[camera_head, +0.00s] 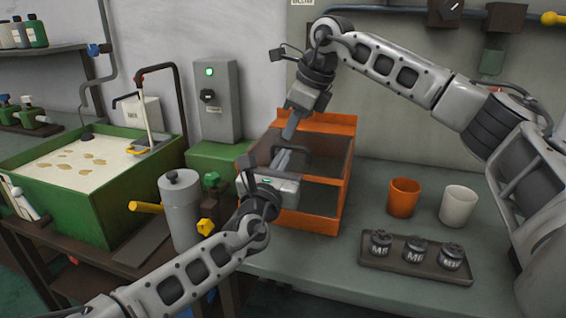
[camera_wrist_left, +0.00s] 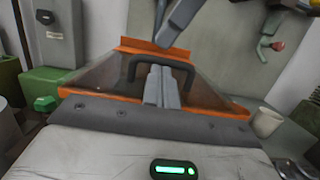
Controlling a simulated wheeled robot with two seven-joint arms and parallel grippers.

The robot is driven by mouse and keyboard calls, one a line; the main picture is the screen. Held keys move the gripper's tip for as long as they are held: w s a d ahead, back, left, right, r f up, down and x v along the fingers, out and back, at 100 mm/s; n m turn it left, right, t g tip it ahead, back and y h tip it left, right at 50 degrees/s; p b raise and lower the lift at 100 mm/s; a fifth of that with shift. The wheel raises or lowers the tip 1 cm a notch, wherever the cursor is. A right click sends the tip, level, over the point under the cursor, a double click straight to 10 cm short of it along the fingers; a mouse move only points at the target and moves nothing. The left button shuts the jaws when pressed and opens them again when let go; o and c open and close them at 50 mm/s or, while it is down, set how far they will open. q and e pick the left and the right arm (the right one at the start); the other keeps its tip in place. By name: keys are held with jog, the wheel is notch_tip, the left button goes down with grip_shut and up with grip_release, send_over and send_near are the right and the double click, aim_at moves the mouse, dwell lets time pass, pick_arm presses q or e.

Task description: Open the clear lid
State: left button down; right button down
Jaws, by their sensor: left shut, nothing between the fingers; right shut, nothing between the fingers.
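An orange box (camera_head: 318,222) with a clear, dark-tinted lid (camera_head: 333,168) stands on the bench in the head view. The lid appears to lie down over the box, and its dark arched handle (camera_wrist_left: 133,70) shows in the left wrist view. My left gripper (camera_head: 283,158) is shut and empty over the lid. In the left wrist view its fingers (camera_wrist_left: 160,82) appear within the handle's arch; contact is unclear. My right gripper (camera_head: 289,132) is shut and empty, pointing down near the box's back left. It also shows in the left wrist view (camera_wrist_left: 165,38).
An orange cup (camera_head: 403,198), a white cup (camera_head: 458,206) and a dark tray (camera_head: 405,269) of labelled weights stand right of the box. A grey canister (camera_head: 181,212) and a green tank (camera_head: 125,205) stand left. The bench's front middle is clear.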

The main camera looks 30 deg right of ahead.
dwell(0.3)
jog(key=c, duration=1.5)
grip_release()
jog(key=shift+a+f, duration=0.1)
jog(key=shift+s, duration=0.1)
